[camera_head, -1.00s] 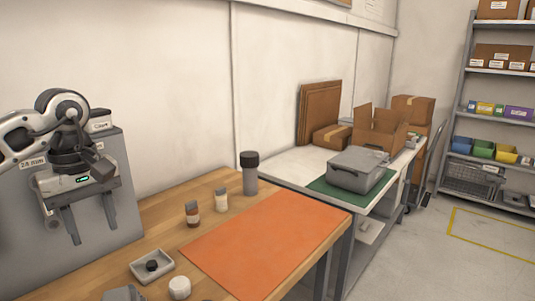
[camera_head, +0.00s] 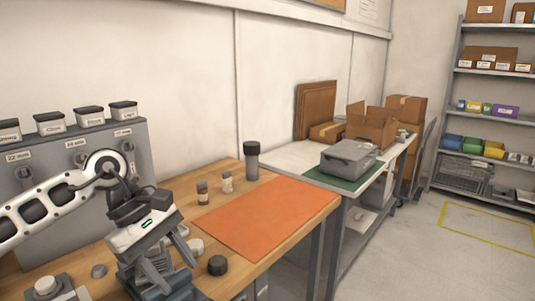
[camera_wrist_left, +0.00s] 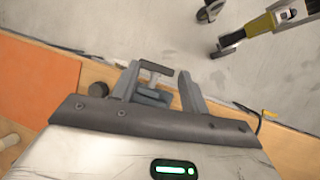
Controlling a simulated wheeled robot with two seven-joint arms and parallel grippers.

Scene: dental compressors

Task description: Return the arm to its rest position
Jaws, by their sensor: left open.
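My left gripper (camera_head: 165,262) is low over the front of the wooden table in the head view, fingers pointing down. Its white and grey arm (camera_head: 45,210) comes in from the left. The fingers are apart, and they also show spread in the left wrist view (camera_wrist_left: 160,88). A grey fixture (camera_wrist_left: 150,97) appears between the fingers in that view. I cannot tell whether it touches them. My right gripper is not in view.
The wooden table (camera_head: 275,240) bears an orange mat (camera_head: 265,215), two small bottles, a dark-capped cylinder (camera_head: 252,160), a white jar (camera_head: 195,247) and a dark knob (camera_head: 217,265). A grey panel (camera_head: 75,160) stands behind my arm. Floor at right (camera_head: 440,270) is clear.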

